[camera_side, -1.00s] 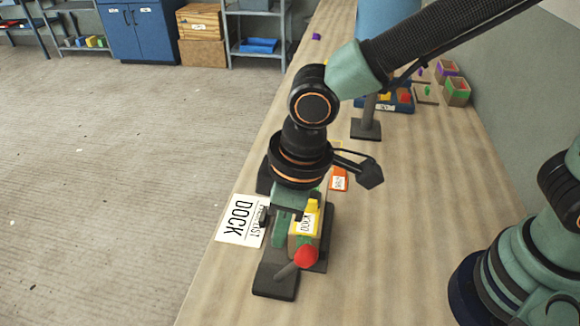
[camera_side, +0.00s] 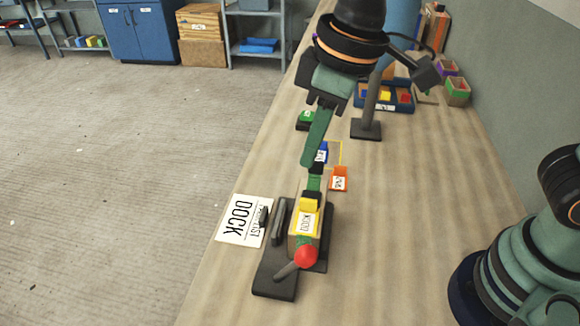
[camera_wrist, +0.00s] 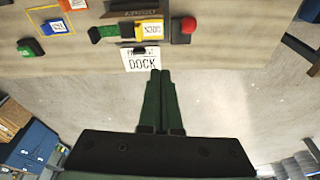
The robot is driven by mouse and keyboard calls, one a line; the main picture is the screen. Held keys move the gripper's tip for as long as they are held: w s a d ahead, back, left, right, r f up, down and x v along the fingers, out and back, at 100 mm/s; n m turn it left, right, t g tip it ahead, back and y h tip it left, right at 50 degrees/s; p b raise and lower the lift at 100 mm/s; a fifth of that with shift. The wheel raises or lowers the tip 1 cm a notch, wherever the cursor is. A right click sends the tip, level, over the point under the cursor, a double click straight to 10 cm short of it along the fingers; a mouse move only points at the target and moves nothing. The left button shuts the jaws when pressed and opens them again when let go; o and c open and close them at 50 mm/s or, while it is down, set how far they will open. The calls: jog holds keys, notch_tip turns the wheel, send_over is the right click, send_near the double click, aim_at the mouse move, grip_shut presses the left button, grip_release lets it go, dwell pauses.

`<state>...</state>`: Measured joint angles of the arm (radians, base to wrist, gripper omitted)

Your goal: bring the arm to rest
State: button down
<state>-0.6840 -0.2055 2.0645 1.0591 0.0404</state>
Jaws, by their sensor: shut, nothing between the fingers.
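My gripper (camera_side: 309,162) hangs above the bench in the side view, its green fingers pointing down and pressed together with nothing between them. In the wrist view the two fingers (camera_wrist: 160,76) lie side by side, shut, with their tips just below the DOCK card. A yellow-labelled block (camera_side: 305,223) sits in the dark dock fixture (camera_side: 275,283), beside a red knob (camera_side: 306,257). The gripper is above and behind this block in the side view, apart from it. The block (camera_wrist: 149,29) and red knob (camera_wrist: 188,24) also show in the wrist view.
The DOCK card (camera_side: 242,219) lies at the bench's left edge. An orange labelled piece (camera_side: 339,179), a blue piece (camera_side: 321,153) and a green piece (camera_side: 305,120) lie behind. A dark-based post (camera_side: 366,129) stands near a blue tray (camera_side: 404,105).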

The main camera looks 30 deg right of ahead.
jog(key=w+d+m+t+h, duration=0.1)
jog(key=d+m+t, duration=0.2)
jog(key=d, duration=1.9)
jog(key=m, duration=0.4)
jog(key=shift+d+t+h, duration=0.25)
jog(key=shift+t+h, duration=0.05)
